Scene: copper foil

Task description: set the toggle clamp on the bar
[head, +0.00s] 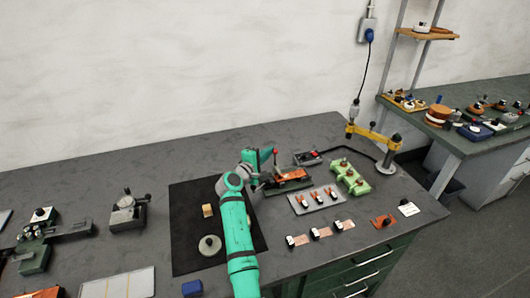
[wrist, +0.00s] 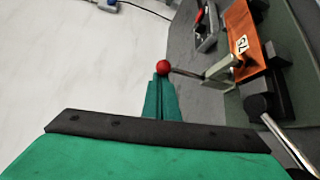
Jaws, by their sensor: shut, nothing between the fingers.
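The toggle clamp has a lever with a red ball knob (wrist: 163,67), which also shows in the head view (head: 275,151). Its metal arm runs right in the wrist view to a pale bracket beside the orange bar (wrist: 240,45). The bar carries a white label and lies on a dark green base (head: 290,187). My gripper (wrist: 161,95) is shut and empty. In the wrist view its fingertips appear just below the red knob; I cannot tell whether they touch it. In the head view my gripper (head: 262,163) is at the left of the clamp, and the arm hides part of the base.
A grey tray with small parts (head: 318,200) lies in front of the clamp base. A green fixture (head: 349,178) and a yellow jointed arm (head: 372,135) stand to the right. A black mat (head: 190,235) with a wooden block and a round disc lies left.

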